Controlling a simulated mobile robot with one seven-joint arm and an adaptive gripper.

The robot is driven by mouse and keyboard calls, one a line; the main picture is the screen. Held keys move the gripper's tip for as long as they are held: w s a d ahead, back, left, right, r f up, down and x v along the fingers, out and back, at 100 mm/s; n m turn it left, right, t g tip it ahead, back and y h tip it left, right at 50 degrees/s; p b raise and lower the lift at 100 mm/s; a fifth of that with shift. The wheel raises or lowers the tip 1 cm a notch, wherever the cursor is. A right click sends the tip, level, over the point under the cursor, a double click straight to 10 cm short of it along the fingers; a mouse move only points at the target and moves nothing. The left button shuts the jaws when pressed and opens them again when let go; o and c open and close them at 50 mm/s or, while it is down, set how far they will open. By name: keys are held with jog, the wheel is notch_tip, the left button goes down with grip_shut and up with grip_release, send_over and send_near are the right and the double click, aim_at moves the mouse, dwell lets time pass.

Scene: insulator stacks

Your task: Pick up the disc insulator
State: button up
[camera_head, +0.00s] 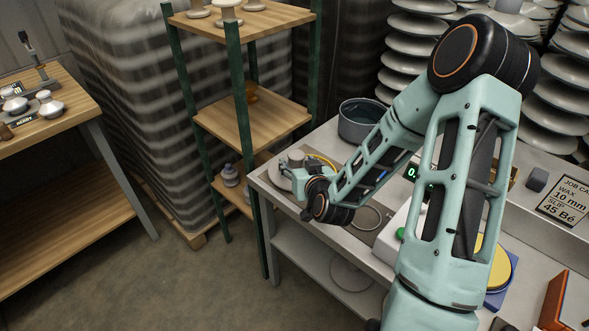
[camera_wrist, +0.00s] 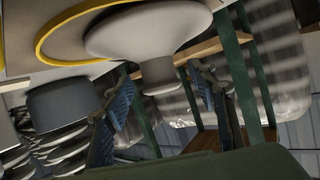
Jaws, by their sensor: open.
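The disc insulator (camera_wrist: 150,30) is a pale grey disc with a narrower stem, large at the top of the wrist view, which looks tilted. Its stem (camera_wrist: 160,74) lies between the two fingertips. My gripper (camera_wrist: 158,90) is open, with one blue-padded finger on each side and visible gaps to the stem. In the head view a grey disc (camera_head: 278,176) sits at the left end of the workbench, partly hidden by my wrist. The fingers cannot be made out clearly there.
A yellow ring (camera_wrist: 44,40) lies beside the insulator. A grey round tub (camera_head: 360,119) stands behind my arm on the workbench (camera_head: 345,150). A wooden shelf rack (camera_head: 245,130) stands just left of the bench. A wooden table (camera_head: 75,105) with several items is further left.

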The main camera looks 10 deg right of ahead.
aim_at(298, 162)
jog(key=shift+x, duration=1.85)
jog(key=shift+d, duration=0.1)
jog(key=shift+c, duration=0.4)
grip_shut()
jog(key=shift+w+r, duration=0.1)
jog(key=shift+r, duration=0.1)
